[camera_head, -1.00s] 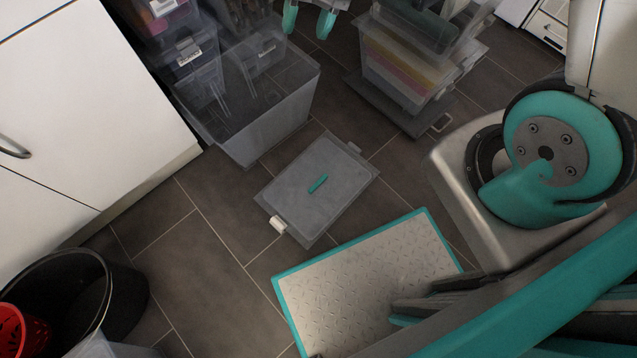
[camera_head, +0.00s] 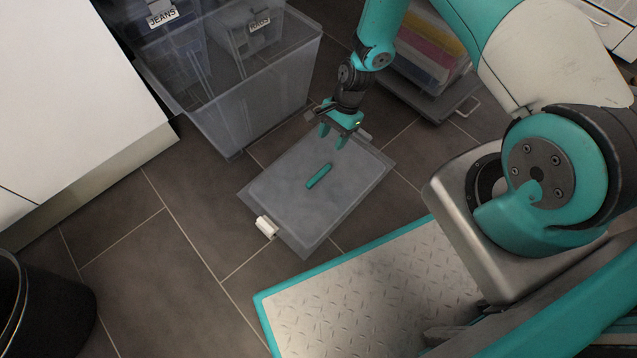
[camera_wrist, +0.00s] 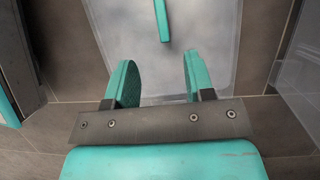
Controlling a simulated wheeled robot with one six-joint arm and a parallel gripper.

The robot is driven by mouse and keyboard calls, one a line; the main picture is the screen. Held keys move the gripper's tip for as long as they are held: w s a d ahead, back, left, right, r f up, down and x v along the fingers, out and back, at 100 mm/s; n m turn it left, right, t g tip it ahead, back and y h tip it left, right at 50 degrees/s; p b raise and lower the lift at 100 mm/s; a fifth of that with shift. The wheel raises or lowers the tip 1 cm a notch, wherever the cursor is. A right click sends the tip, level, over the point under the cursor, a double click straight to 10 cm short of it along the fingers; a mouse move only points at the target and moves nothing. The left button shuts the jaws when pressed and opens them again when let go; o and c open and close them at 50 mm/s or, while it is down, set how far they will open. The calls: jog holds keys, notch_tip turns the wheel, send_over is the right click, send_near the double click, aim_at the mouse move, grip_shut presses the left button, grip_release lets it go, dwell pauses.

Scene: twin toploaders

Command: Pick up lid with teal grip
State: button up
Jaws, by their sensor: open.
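The lid (camera_head: 300,215) is a flat, translucent grey rectangle lying on the dark tiled floor. Its teal grip (camera_head: 319,176) is a short bar in its middle. A white clip (camera_head: 266,227) sits at its near left edge. My gripper (camera_head: 334,138) is open and empty above the lid's far edge, beyond the grip. In the wrist view, my gripper's two teal fingers (camera_wrist: 156,80) are spread apart over the lid (camera_wrist: 205,30). The teal grip (camera_wrist: 162,20) shows ahead of them at the top, between their lines, with its far end cut off.
A clear open bin (camera_head: 225,110) with labelled boxes stands behind and left of the lid. A white cabinet (camera_head: 60,90) and a black bin (camera_head: 45,310) are at left. Floor left of the lid is clear.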

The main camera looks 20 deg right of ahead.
jog(key=b, duration=0.4)
send_over(319, 175)
jog(key=d, duration=0.2)
jog(key=f, duration=0.5)
jog(key=w+f, duration=0.1)
jog(key=f, duration=0.1)
jog(key=shift+f, duration=0.35)
jog(key=b+x, duration=0.4)
jog(key=x, duration=0.1)
jog(key=shift+f, duration=0.3)
grip_shut()
